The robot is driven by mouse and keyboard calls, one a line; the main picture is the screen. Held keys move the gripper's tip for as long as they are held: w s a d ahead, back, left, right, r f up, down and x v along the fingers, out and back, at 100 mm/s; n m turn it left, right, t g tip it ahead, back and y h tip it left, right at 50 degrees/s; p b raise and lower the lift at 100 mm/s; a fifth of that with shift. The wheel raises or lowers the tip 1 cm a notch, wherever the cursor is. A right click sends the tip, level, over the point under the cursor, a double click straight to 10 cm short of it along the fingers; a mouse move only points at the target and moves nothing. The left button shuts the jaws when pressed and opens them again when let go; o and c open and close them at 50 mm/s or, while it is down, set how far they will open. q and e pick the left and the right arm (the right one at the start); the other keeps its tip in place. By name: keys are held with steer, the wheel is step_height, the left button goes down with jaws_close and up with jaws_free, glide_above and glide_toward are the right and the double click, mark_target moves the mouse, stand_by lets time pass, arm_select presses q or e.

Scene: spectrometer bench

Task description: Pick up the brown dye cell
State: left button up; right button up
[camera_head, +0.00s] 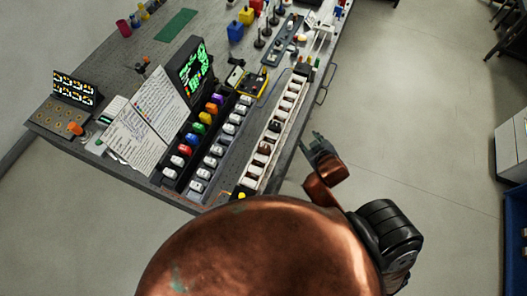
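A long narrow white rack (284,148) lies along the right side of the bench and holds a row of small cells. A dark brown cell (264,149) sits in that row, near its middle; another brownish one (275,127) sits a little farther up. At this size I cannot tell for sure which is the brown dye cell. My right gripper (318,142) is beside the bench's right edge, to the right of the rack and apart from the cells. Its fingers are small and seen edge-on, so their opening is unclear. My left gripper is out of view.
Two dark racks of coloured and white-capped items (213,150) stand left of the white rack. A written sheet (150,118), a green-lit screen (192,66) and a yellow device (252,84) stand nearby. A bench handle (326,83) sticks out on the right.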

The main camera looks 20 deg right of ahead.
steer(key=w+a+r+n+t+y, duration=0.1)
steer(key=w+a+r+n+t, duration=0.15)
steer(key=w+r, duration=0.45)
steer(key=w+a+r+n+t, duration=0.1)
steer(key=w+r+n+t, duration=0.2)
steer(key=r, duration=0.9)
steer(key=a+r+n+t+y, duration=0.55)
steer(key=a+r, duration=0.25)
steer(key=r, duration=0.5)
steer(key=s+a+r+n+g+y, duration=0.4)
steer(key=a+n+g+y, duration=0.1)
steer(key=a+n+y, duration=0.4)
steer(key=s+a+r+n+g+y, duration=0.4)
steer(key=s+a+n+y, duration=0.15)
steer(key=a+n, duration=0.45)
steer(key=s+a+f+n+g+h, duration=0.1)
steer(key=s+a+f+n+g, duration=0.4)
steer(key=f+n+g, duration=0.25)
steer(key=n+h, duration=0.5)
steer(key=h, duration=0.9)
glide_above(264, 146)
steer(key=s+d, duration=0.2)
step_height(264, 146, down, 16)
steer(key=shift+g, duration=0.35)
steer(key=p+x, duration=0.1)
steer(key=x, duration=0.6)
steer(key=shift+a+f, duration=0.1)
